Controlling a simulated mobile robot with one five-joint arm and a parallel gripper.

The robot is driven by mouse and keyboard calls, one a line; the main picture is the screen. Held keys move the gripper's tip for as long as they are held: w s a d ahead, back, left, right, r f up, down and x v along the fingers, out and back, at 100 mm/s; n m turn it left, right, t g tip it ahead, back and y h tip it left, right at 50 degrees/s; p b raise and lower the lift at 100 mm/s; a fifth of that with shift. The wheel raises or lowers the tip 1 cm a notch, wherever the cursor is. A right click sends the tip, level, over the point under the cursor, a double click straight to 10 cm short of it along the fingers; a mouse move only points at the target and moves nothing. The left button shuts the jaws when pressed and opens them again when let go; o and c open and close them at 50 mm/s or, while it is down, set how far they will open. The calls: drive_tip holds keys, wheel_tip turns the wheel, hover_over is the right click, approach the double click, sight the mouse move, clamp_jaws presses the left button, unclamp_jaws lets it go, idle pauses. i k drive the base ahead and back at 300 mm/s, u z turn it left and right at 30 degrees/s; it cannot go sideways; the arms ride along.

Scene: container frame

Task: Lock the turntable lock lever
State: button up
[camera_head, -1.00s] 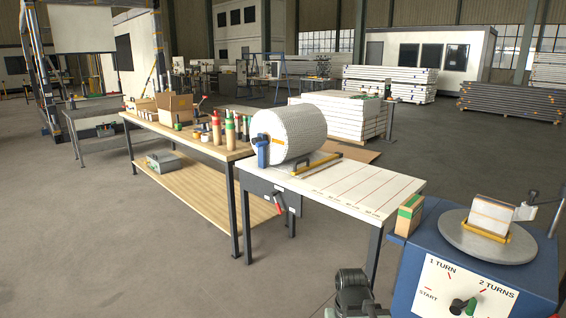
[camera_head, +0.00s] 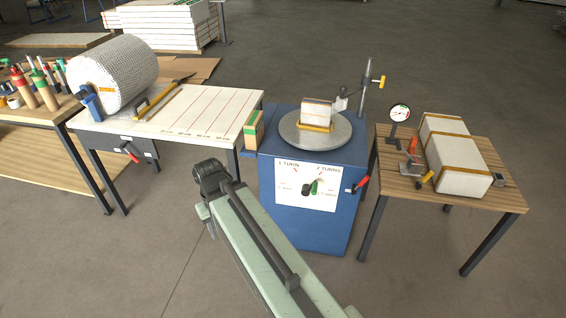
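The turntable (camera_head: 303,136) is a round grey plate on top of a blue cabinet (camera_head: 335,229). A white box with an orange band (camera_head: 317,114) sits on it. A red-handled lever (camera_head: 361,184) with a dark mount is at the cabinet's right front edge, angled up to the right; I take it for the lock lever. The white front panel (camera_head: 290,190) carries turn marks and a dark and green knob (camera_head: 312,187). My arm rises from the bottom of the picture, left of the cabinet. My gripper does not show.
On the left, a white-topped table (camera_head: 218,101) holds a large roll (camera_head: 115,79) and has another red-handled lever (camera_head: 131,153). On the right, a wooden table (camera_head: 400,188) carries white boxes (camera_head: 463,182) and a dial gauge (camera_head: 399,114). Floor in front is clear.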

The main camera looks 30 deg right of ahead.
sight(354, 190)
drive_tip(key=z, duration=1.65)
drive_tip(key=k, duration=0.65)
drive_tip(key=u, duration=0.7)
drive_tip(key=i, duration=1.25)
drive_tip(key=u, duration=0.2)
